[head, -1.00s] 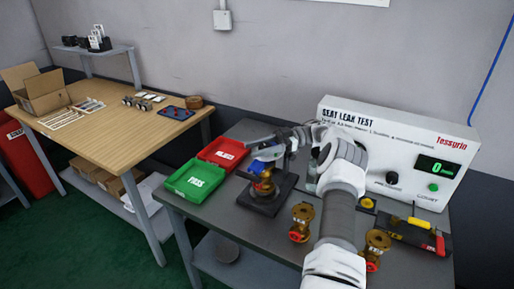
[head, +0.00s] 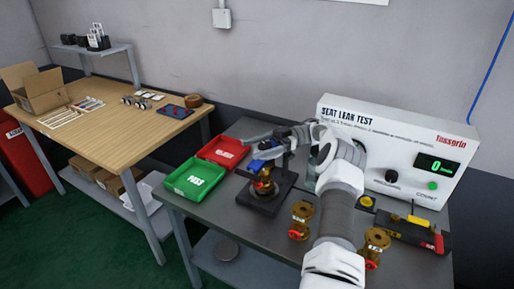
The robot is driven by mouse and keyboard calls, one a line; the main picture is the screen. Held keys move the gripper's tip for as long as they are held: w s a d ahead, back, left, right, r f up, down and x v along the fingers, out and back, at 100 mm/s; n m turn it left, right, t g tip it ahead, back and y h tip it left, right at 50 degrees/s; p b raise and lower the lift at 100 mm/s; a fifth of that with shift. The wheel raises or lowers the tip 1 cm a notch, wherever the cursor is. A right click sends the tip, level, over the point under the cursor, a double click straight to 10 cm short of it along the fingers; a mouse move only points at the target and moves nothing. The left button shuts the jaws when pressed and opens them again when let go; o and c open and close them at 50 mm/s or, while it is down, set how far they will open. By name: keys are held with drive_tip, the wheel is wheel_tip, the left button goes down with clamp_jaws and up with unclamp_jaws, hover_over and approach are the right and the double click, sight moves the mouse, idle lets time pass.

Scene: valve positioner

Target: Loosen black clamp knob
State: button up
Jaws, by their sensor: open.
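A brass valve (head: 263,183) stands upright on the black fixture plate (head: 258,203) on the grey bench. A blue part (head: 269,153) shows at the top of the valve, just below my gripper. I cannot make out the black clamp knob; it is hidden or too small to tell. My gripper (head: 257,143) is open above the valve, seen from the side. I cannot tell whether its fingers touch anything.
A green PASS bin (head: 194,181) and a red bin (head: 223,152) sit left of the fixture. Brass valves (head: 300,220) (head: 374,247) stand right, beside my arm. The white seat leak tester (head: 395,150) stands behind. A tray with a yellow-handled tool (head: 417,221) lies at right.

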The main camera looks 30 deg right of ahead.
drive_tip(key=shift+r, duration=0.55)
wheel_tip(320, 180, up, 3)
drive_tip(key=shift+r, duration=0.1)
drive_tip(key=s+d+r+p, duration=0.3)
drive_tip(key=s+d+r, duration=0.3)
drive_tip(key=s, duration=0.3)
drive_tip(key=shift+s+d+r, duration=0.25)
drive_tip(key=shift+d+r, duration=0.1)
drive_tip(key=shift+d, duration=0.05)
drive_tip(key=shift+w, duration=0.1)
